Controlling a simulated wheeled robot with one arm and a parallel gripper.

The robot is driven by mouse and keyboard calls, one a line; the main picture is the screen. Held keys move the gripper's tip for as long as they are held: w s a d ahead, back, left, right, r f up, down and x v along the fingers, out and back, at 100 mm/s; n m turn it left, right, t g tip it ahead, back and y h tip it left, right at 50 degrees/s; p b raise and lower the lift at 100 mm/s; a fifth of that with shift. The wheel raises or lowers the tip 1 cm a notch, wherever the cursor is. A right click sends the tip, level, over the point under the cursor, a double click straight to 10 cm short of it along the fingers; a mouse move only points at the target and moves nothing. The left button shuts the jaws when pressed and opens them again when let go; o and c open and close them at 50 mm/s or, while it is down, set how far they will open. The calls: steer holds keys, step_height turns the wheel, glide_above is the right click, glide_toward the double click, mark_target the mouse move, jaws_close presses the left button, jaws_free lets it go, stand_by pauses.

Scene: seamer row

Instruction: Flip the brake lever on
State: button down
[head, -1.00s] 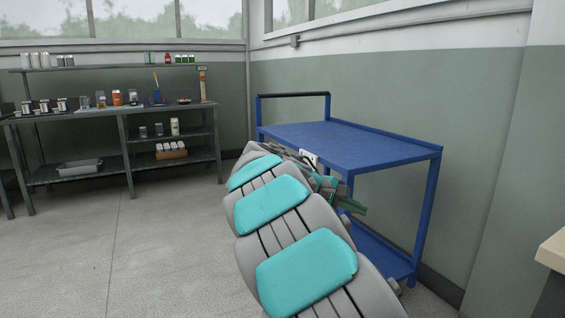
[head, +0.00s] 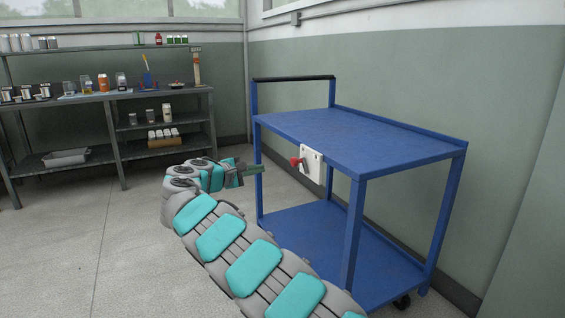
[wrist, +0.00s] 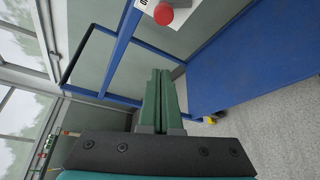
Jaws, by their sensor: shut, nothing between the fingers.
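The brake lever (head: 296,162) has a red knob and sticks out from a white plate (head: 312,165) on the near side of the blue cart (head: 350,140), just below its top shelf. In the wrist view the red knob (wrist: 164,14) shows at the top edge, with part of the white plate (wrist: 184,14) behind it. My gripper (head: 260,169) is shut and empty, to the left of the lever and apart from it in the head view. In the wrist view its green fingers (wrist: 160,75) lie together, pointing below the knob.
The cart's top shelf is bare, and its lower shelf (head: 300,235) is also empty. A black push handle (head: 293,78) rises at its far end. A grey shelf unit (head: 100,97) with bottles and jars stands at the back left. The floor (head: 60,235) at left is clear.

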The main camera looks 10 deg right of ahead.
steer(key=shift+w, duration=0.1)
stand_by(0.3)
steer(key=w+d, duration=0.3)
steer(key=d, duration=0.5)
steer(key=shift+d+f, duration=0.15)
steer(key=shift+d, duration=0.2)
stand_by(0.5)
steer(key=shift+w, duration=0.1)
steer(key=shift+b, duration=0.4)
